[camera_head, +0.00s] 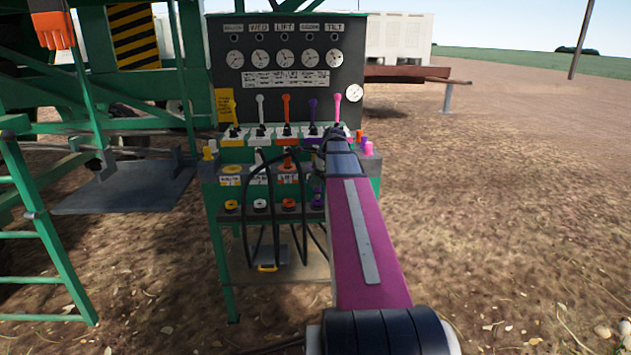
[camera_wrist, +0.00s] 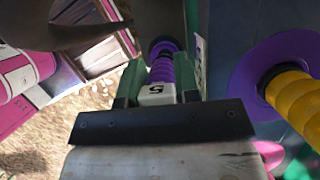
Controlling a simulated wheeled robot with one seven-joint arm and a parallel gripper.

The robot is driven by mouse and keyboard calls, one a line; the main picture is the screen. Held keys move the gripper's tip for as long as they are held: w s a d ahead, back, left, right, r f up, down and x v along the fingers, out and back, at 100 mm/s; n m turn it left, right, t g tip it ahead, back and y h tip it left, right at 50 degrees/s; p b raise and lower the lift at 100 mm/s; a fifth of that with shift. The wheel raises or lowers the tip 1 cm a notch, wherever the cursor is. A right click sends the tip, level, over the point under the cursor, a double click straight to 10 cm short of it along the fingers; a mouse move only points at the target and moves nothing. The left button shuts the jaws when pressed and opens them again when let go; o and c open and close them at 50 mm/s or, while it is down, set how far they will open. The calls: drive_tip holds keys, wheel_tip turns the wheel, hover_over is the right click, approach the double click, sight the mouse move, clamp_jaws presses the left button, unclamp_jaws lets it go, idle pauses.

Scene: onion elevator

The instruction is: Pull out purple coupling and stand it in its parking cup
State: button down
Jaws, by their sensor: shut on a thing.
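My gripper (camera_wrist: 157,97) is in the wrist view, its jaws close around a white block marked 5. A ribbed purple coupling (camera_wrist: 162,68) runs on from this block, away from the jaws, to a dark purple ring (camera_wrist: 162,46). I cannot tell whether that end is seated or free. A wide purple collar (camera_wrist: 262,62) with a yellow ribbed coupling (camera_wrist: 296,98) in it is at the right. In the head view my arm hides the gripper and held coupling. A purple fitting (camera_head: 318,201) is at the right of the lower row; I cannot tell if it is the parking cup.
The control panel (camera_head: 284,78) carries gauges and coloured levers, including a purple lever (camera_head: 312,107). Black hoses (camera_head: 247,235) loop in front of the lower rack. A yellow-ended hose (camera_head: 267,267) hangs low. A green ladder (camera_head: 45,235) stands at left. Open ground lies at right.

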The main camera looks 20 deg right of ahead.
drive_tip(key=shift+s+f, duration=0.1)
drive_tip(key=shift+f, duration=0.8)
idle(0.8)
